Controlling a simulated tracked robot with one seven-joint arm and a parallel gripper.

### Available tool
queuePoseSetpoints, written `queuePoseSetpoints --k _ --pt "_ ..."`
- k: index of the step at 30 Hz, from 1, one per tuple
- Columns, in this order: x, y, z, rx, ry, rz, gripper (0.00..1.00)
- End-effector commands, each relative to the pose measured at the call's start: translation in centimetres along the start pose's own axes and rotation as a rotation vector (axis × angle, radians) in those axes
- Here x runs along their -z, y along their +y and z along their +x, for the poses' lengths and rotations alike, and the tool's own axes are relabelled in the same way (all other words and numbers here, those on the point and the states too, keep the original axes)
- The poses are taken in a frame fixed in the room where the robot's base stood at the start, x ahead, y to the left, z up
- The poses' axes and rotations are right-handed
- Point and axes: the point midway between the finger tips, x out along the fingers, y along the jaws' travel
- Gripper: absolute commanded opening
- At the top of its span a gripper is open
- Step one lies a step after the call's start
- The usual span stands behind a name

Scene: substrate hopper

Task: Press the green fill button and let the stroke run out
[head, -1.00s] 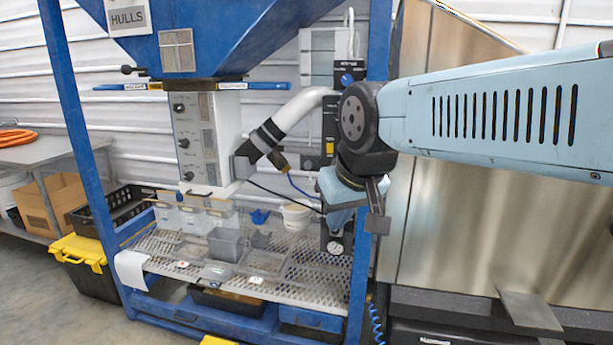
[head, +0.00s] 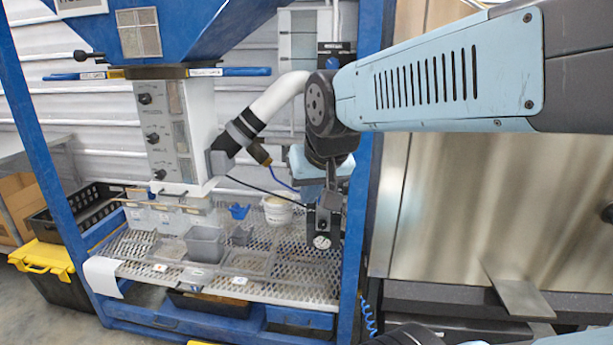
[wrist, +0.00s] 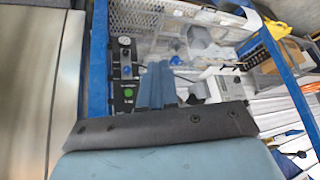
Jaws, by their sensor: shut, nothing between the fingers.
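The green fill button (wrist: 129,93) is a small round green spot on a black control panel (wrist: 124,60) in the wrist view, which sees the place upside down. A blue knob and a round white gauge (wrist: 124,41) sit on the same panel. In the head view the gauge (head: 321,242) shows at the panel's lower end, while my arm hides the button. My gripper (wrist: 158,68) has its two blue fingers shut together and empty. In the wrist view the fingers appear beside the panel, to the right of the button. I see no contact with the button.
The blue hopper (head: 220,30) stands above a white box (head: 160,135) with dark knobs. A white hose (head: 278,97) runs close to my arm. A blue post (head: 365,200) stands right of the panel. A perforated shelf (head: 300,280) holds a grey tub (head: 206,243) and a white bucket (head: 278,210).

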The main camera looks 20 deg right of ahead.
Motion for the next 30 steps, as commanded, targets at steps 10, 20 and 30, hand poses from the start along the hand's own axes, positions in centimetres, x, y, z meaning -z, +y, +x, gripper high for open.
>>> queuePoseSetpoints --k 10,20,30 --pt "8.6 -2.1 9.5 0.044 0.18 0.461 0.0" --pt "14.4 -2.5 18.4 0.207 0.33 0.942 0.0" --pt "18.2 -0.8 25.8 0.471 0.445 1.487 0.0"
